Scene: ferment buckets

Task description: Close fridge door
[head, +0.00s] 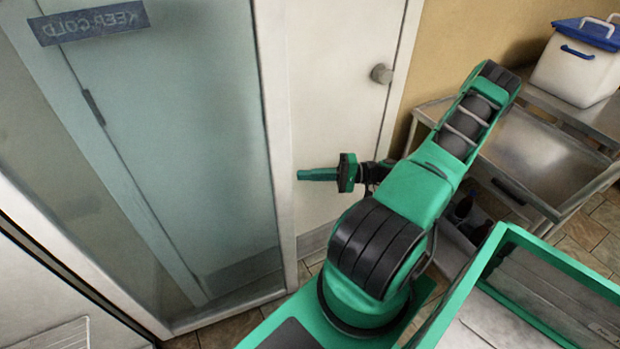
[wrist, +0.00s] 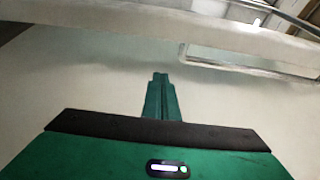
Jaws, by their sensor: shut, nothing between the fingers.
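The fridge door (head: 190,150) is a tall glass panel in a white frame, filling the left of the head view. A blue sign (head: 90,22) at its top reads "KEEP COLD" mirrored, so I see the door from its back; it stands open. My gripper (head: 300,175) is shut and empty, pointing left beside the right white edge of the door frame. I cannot tell whether it touches the frame. In the wrist view, the shut fingers (wrist: 160,80) point at a pale surface, with a white bar across the top.
A white room door (head: 340,80) with a round knob stands behind my arm. A metal cart (head: 530,150) and a white bucket with a blue lid (head: 578,68) are at the right. A green-rimmed tray (head: 490,245) is at lower right. A wire rack (head: 50,335) shows at lower left.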

